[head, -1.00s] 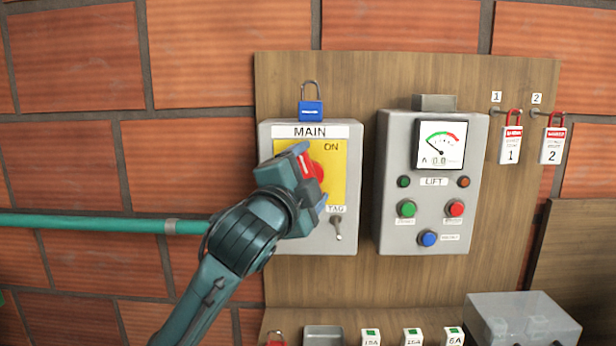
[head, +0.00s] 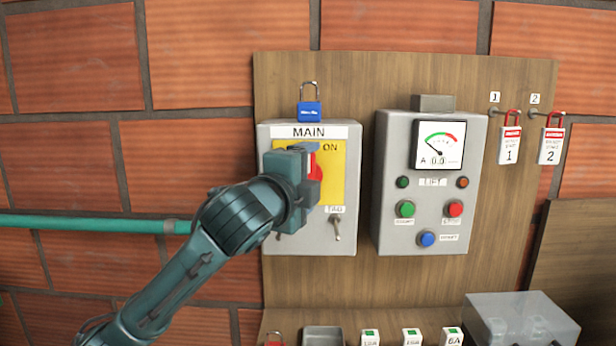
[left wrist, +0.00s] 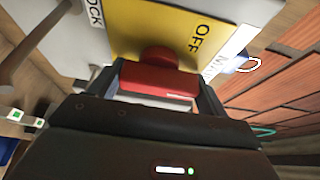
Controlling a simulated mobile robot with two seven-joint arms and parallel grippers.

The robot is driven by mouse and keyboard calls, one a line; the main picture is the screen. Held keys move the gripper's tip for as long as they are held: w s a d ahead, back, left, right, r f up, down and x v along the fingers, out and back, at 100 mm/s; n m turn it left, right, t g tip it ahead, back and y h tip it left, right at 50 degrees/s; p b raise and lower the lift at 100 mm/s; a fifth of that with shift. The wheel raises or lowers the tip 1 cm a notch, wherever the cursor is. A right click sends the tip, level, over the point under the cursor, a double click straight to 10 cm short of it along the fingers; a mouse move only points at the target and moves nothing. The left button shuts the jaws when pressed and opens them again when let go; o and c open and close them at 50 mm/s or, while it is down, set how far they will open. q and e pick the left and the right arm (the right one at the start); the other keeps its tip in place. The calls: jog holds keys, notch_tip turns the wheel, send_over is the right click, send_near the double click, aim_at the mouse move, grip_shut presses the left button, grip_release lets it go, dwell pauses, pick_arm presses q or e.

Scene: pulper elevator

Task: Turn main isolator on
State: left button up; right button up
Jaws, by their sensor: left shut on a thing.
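The main isolator is a grey box (head: 345,180) on the wooden board, labelled MAIN, with a yellow plate (head: 331,183) and ON printed at its upper right. Its red handle (head: 317,164) is partly hidden behind my left gripper (head: 312,172). In the left wrist view, the red handle (left wrist: 157,80) sits between the two fingers of my left gripper (left wrist: 160,88), which is shut on it. OFF shows on the yellow plate (left wrist: 165,32) there. The handle's pointing direction is mostly hidden in the head view. My right gripper is out of view.
A blue padlock (head: 309,110) stands above the box. Red padlocks (head: 510,138) hang farther right. A green pipe (head: 80,223) runs along the brick wall.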

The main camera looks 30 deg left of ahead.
pick_arm(q)
jog(key=o, duration=1)
jog(key=s+b, duration=0.3)
jog(key=s, duration=0.1)
jog(key=s+d+b, duration=0.1)
jog(key=s+b, duration=0.3)
jog(key=s+d+b, duration=0.1)
jog(key=s+b, duration=0.3)
jog(key=s, duration=0.1)
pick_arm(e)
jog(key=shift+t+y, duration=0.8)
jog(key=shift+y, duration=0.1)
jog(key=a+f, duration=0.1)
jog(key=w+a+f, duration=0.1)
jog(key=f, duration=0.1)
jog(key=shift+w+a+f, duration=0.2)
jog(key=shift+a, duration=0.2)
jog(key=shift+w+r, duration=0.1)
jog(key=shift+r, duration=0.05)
